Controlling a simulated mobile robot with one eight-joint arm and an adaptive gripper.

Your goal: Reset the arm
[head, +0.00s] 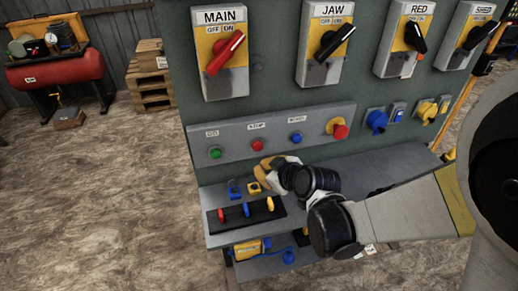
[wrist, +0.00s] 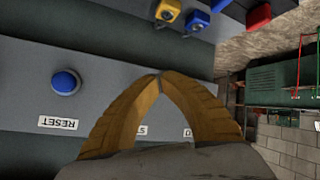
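My gripper (head: 266,170) is in front of the lower part of the grey button box on the control panel, below the red stop button. In the wrist view its two orange-brown fingers (wrist: 160,77) meet at the tips, with nothing seen between them. The arm (head: 410,210) reaches in from the right of the head view. A blue button (wrist: 66,82) with a RESET label (wrist: 58,122) shows left of the fingers in the wrist view; the blue button (head: 295,138) is right of the red one in the head view. The fingers are apart from it.
The button box also carries a green button (head: 214,153), a red button (head: 257,145) and a red emergency stop (head: 339,131). Rotary switches, including MAIN (head: 225,52), sit above. A shelf (head: 215,238) below holds padlocks and a dark rack. Open floor (head: 90,190) lies left.

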